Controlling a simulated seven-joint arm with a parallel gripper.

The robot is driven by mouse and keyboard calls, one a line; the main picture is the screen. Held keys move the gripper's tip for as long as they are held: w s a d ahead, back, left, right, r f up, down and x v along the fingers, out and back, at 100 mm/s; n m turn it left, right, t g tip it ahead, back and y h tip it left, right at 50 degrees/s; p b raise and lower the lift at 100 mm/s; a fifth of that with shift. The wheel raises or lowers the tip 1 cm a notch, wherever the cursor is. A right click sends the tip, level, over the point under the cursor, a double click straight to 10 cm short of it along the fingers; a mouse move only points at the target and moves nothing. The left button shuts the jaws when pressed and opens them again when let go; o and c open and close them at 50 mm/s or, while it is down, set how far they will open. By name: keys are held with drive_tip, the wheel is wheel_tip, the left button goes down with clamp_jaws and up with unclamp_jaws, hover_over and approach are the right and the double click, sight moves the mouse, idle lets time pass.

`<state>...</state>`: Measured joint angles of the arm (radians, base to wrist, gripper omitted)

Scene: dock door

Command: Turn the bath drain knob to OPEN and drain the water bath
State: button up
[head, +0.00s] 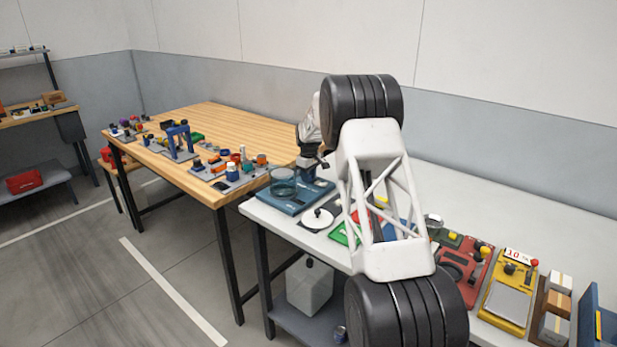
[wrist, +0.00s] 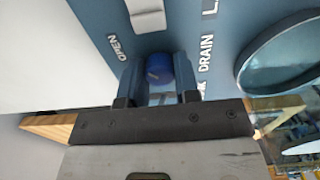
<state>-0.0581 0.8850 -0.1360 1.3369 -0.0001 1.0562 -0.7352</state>
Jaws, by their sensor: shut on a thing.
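The blue drain knob (wrist: 158,68) sits on a blue panel (wrist: 98,14) in the wrist view, between the labels OPEN (wrist: 118,48) and DRAIN (wrist: 206,52). My gripper (wrist: 160,80) is shut on the knob, with one finger on each side. I cannot tell which setting the knob points to. The round water bath (wrist: 244,72) is at the right of the wrist view. In the head view, the clear bath (head: 283,184) stands on its blue base (head: 297,204), and my gripper (head: 316,165) is over the base's back part. The knob is hidden there.
A white disc with a black knob (head: 318,217) lies just in front of the base. Red (head: 468,262) and yellow (head: 508,300) devices stand farther right on the bench. A wooden table (head: 215,120) with several small items is at the left. My arm hides the bench's middle.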

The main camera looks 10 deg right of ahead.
idle(0.3)
drive_tip(key=o, duration=0.9)
drive_tip(key=shift+r, duration=0.15)
drive_tip(key=shift+r, duration=3.75)
drive_tip(key=shift+r, duration=0.1)
